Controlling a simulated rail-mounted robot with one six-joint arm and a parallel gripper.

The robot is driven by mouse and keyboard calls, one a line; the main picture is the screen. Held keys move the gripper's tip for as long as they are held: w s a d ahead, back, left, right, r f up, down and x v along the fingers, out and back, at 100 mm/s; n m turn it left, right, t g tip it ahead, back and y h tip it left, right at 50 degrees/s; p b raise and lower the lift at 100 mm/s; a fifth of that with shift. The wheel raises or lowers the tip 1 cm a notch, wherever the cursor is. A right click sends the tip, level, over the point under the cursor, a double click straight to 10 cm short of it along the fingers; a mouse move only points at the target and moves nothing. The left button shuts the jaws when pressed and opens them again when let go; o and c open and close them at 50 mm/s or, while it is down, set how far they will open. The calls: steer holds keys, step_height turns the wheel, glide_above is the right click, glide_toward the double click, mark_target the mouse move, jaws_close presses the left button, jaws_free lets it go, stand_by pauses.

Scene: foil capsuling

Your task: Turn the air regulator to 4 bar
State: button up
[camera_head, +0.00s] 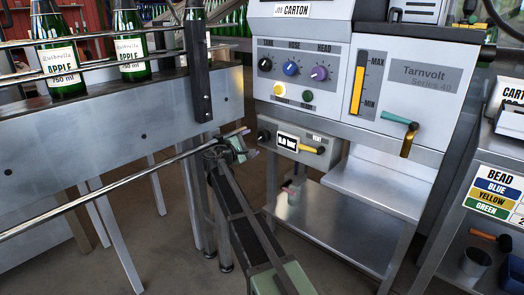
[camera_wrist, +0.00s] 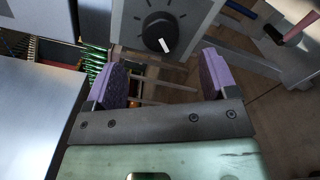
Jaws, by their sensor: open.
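The air regulator (camera_head: 289,143) is a grey box under the machine's control panel. It has a small display (camera_head: 288,142) in bar; its first digit is too small to read surely. Its black knob (camera_head: 264,135) is on the left of the face. In the wrist view the knob (camera_wrist: 160,32) is ahead, near the top centre, with a white pointer mark towards the lower right. My gripper (camera_head: 247,142) is just left of the knob in the head view. In the wrist view my gripper (camera_wrist: 162,78) has its purple fingers wide apart, empty, with the knob beyond the tips.
A yellow vent lever (camera_head: 313,150) is at the regulator's right. Above are the coloured panel knobs (camera_head: 291,68). A conveyor (camera_head: 120,125) with rails and green bottles (camera_head: 131,45) stands left, close to my arm. A steel shelf (camera_head: 325,220) is below.

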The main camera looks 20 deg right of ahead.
mark_target(263, 136)
steer(key=p+x, duration=0.1)
steer(key=x, duration=0.5)
steer(key=shift+w+d+p, duration=0.15)
steer(key=shift+d+p, duration=0.05)
steer(key=shift+p, duration=0.1)
steer(key=shift+w+d, duration=0.15)
steer(key=shift+d, duration=0.3)
steer(key=c, duration=0.9)
